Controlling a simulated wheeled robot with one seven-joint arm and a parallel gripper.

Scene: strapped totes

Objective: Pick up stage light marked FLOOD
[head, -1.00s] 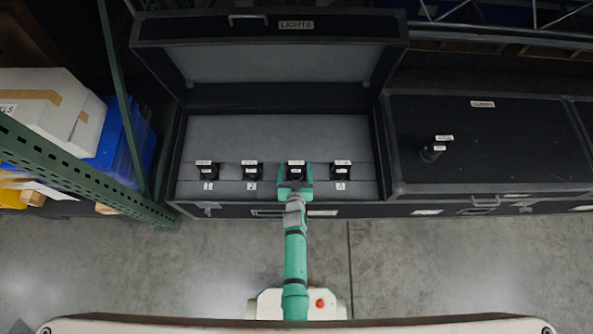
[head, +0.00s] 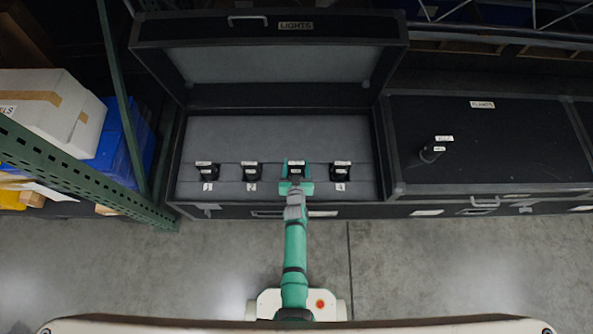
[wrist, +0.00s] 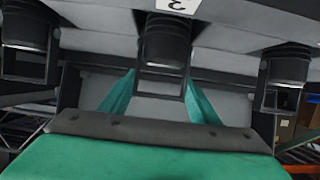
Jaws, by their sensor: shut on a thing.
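Several black stage lights stand in a row in the open grey-lined case (head: 255,135), each with a small white label too small to read surely. My gripper (head: 297,182) is at the third light from the left (head: 296,171), shut on it from the front. In the wrist view the two green fingers (wrist: 163,100) lie on either side of this light (wrist: 165,45). Its lower part is partly hidden by my gripper in the head view. The neighbouring lights (head: 252,172) and (head: 341,172) stand clear of the fingers.
The case's lid (head: 270,62) stands open behind the lights. A closed black case (head: 480,150) with a small dark item (head: 431,152) on top adjoins on the right. A green rack post (head: 122,95) and boxes (head: 50,110) stand on the left. The floor in front is clear.

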